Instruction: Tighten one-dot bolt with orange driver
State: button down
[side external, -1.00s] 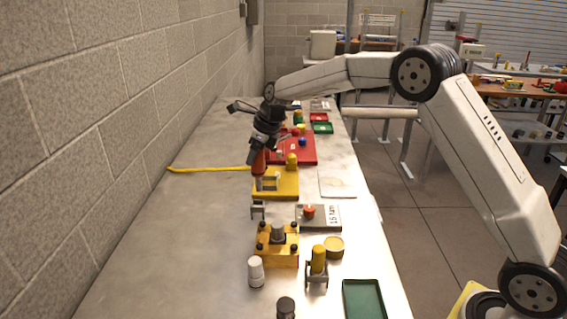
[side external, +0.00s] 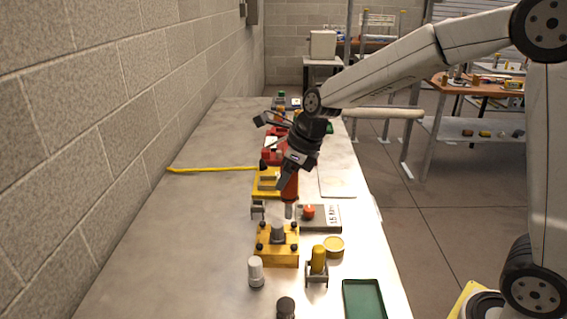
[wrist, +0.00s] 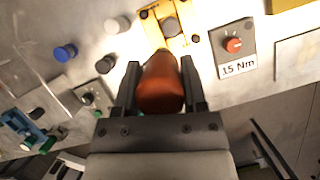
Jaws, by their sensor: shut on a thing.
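My gripper (side external: 290,172) is shut on the orange driver (side external: 289,188), held upright with its metal tip down. In the wrist view the driver's handle (wrist: 163,82) sits between the two fingers of my gripper (wrist: 161,85). The yellow block (side external: 277,262) has black bolts at its corners and a grey post in the middle; it also shows in the wrist view (wrist: 183,41). In the side view the driver's tip appears just behind this block and above the table. The dot marks on the bolts are too small to read, and the wrist view hides the driver's tip.
A grey box (side external: 328,225) marked 15 Nm with an orange knob stands right of the tip. An empty grey holder (side external: 258,207) is to its left. A yellow-handled driver in a stand (side external: 318,262), white bottle (side external: 255,271) and green tray (side external: 364,300) are nearer. The left table side is mostly clear.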

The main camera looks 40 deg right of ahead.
aim_at(293, 202)
jog(key=shift+s+a, duration=0.15)
jog(key=shift+s, duration=0.95)
jog(key=shift+f, duration=0.2)
jog(key=shift+f, duration=3.05)
jog(key=shift+f, duration=0.65)
dwell(0.7)
jog(key=shift+r, duration=3.6)
